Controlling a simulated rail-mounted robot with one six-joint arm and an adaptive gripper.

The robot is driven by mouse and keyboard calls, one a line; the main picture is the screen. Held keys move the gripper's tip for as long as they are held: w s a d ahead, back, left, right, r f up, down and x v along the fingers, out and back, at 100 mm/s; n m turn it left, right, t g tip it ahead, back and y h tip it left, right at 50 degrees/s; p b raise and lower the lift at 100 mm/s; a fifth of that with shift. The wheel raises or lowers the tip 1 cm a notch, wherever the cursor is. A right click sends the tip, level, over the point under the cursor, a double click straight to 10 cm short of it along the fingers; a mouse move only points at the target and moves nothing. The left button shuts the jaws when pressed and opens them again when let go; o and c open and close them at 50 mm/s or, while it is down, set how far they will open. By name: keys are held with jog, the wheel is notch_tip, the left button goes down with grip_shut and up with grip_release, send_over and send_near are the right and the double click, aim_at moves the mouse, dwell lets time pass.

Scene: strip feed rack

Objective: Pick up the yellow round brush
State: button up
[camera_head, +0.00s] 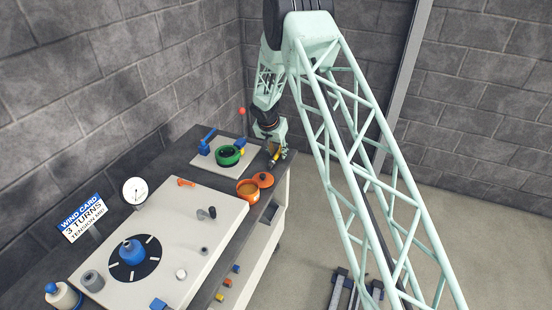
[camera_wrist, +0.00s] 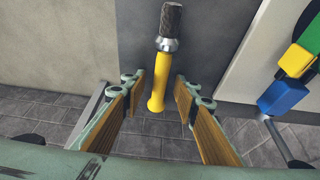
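The yellow round brush (camera_wrist: 157,80) lies on the dark bench top in the wrist view, with a grey ferrule and dark bristles at the far end. My gripper (camera_wrist: 160,88) is open, its two wood-coloured finger pads on either side of the yellow handle's near end. Gaps show on both sides, so neither finger touches the brush. In the head view the brush (camera_head: 276,156) is a small yellow piece below my gripper (camera_head: 279,151), near the bench's right edge and partly hidden.
A pale plate (camera_head: 207,160) with a green ring (camera_head: 228,155) and blue and yellow blocks stands left of the brush. An orange pot (camera_head: 248,190) and its lid (camera_head: 263,179) are nearer. The large white board (camera_head: 150,235) fills the bench's front.

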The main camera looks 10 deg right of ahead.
aim_at(279, 152)
jog(key=shift+c, duration=0.5)
jog(key=c, duration=0.8)
jog(key=shift+c, duration=0.2)
jog(key=shift+r, duration=1.9)
jog(key=shift+s+a+f, duration=0.1)
jog(key=shift+s, duration=0.3)
jog(key=s+a+b, duration=0.1)
jog(key=s, duration=0.3)
jog(key=s+b, duration=0.2)
jog(key=s, duration=0.2)
jog(key=s+a+r+b, duration=0.1)
jog(key=s, duration=0.4)
jog(key=shift+a, duration=0.3)
jog(key=shift+s+a+r+b, duration=0.1)
jog(key=shift+s+b, duration=0.15)
jog(key=shift+s, duration=0.2)
jog(key=shift+s+a+r+b, duration=0.1)
jog(key=shift+s+b, duration=0.15)
jog(key=shift+s, duration=0.2)
